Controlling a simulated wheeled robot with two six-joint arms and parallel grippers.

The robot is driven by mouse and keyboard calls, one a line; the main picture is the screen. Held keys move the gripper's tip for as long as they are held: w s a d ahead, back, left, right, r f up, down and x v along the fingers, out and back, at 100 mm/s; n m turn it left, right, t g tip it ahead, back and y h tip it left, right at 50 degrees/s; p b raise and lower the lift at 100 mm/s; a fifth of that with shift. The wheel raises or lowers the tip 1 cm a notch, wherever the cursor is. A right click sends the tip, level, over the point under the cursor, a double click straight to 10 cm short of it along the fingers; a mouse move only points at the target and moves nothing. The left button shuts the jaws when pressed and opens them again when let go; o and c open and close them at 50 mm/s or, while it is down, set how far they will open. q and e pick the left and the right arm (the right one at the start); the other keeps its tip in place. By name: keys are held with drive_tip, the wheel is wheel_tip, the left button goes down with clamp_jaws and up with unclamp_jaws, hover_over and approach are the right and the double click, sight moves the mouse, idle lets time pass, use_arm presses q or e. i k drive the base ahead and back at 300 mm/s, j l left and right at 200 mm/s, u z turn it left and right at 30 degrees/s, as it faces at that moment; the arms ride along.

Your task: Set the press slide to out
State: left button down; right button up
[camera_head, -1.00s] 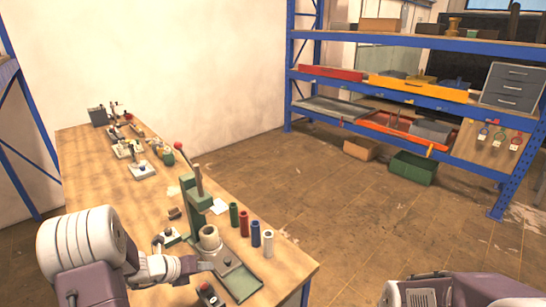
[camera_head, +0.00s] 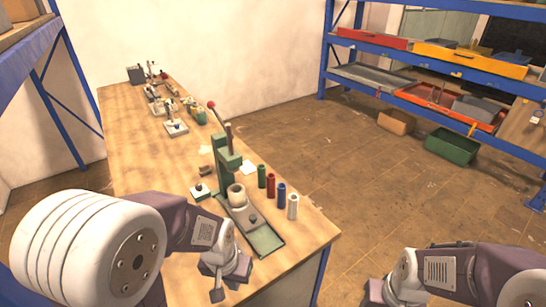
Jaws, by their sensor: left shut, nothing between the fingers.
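The green press (camera_head: 228,158) stands on the bench, with a red-knobbed lever (camera_head: 212,106) at its top. A pale hollow cylinder (camera_head: 236,194) sits at its foot, on a grey slide (camera_head: 243,212) with a small dark knob (camera_head: 253,219). I cannot tell for sure how far out the slide is. My left gripper (camera_head: 218,291) is shut and empty. In the picture it is below and left of the slide, apart from it, near the bench's near edge. My right arm shows at the lower right, but its fingers are out of frame.
Green, red, blue and white cylinders (camera_head: 282,196) stand in a row to the right. Several fixtures (camera_head: 174,126) stand farther back.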

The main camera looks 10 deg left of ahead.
sight(243, 209)
drive_tip(key=u, duration=0.95)
